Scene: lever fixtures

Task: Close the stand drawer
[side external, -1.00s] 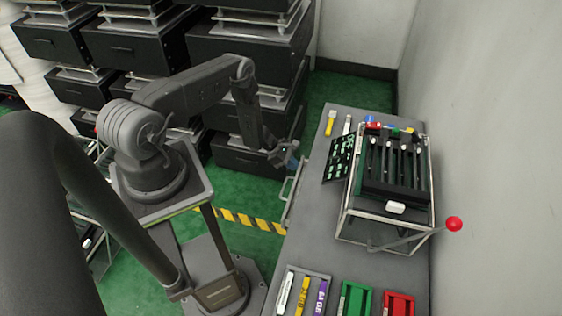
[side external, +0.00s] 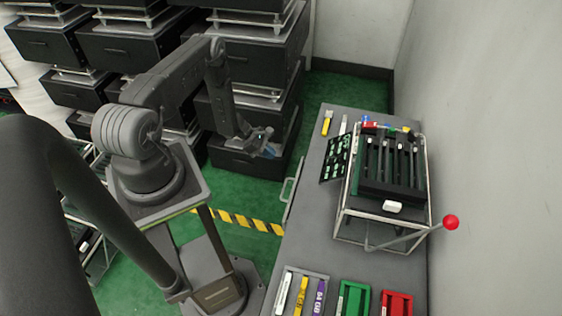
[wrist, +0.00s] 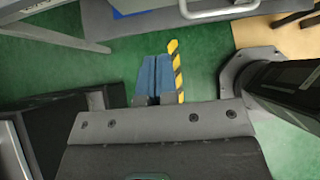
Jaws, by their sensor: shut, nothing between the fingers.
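The stand (side external: 318,215) is a grey table at right in the side view. Its drawer handle (side external: 289,203), a pale metal bar, runs along the stand's left edge. No open drawer interior shows past that edge; the drawer front is hidden under the tabletop, so I cannot tell its exact gap. In the wrist view the handle (wrist: 218,12) curves across the top. My gripper (side external: 268,152) is left of the stand, in the air, apart from the handle. Its blue fingers (wrist: 153,78) are shut and empty, pointing towards the stand side.
On the stand are a rack with a red-knobbed lever (side external: 451,222), a tilted dark panel (side external: 336,159), and green (side external: 353,299) and red (side external: 397,304) bins. Black drawer cabinets (side external: 245,130) stand behind my arm. Green floor lies open between my base and the stand.

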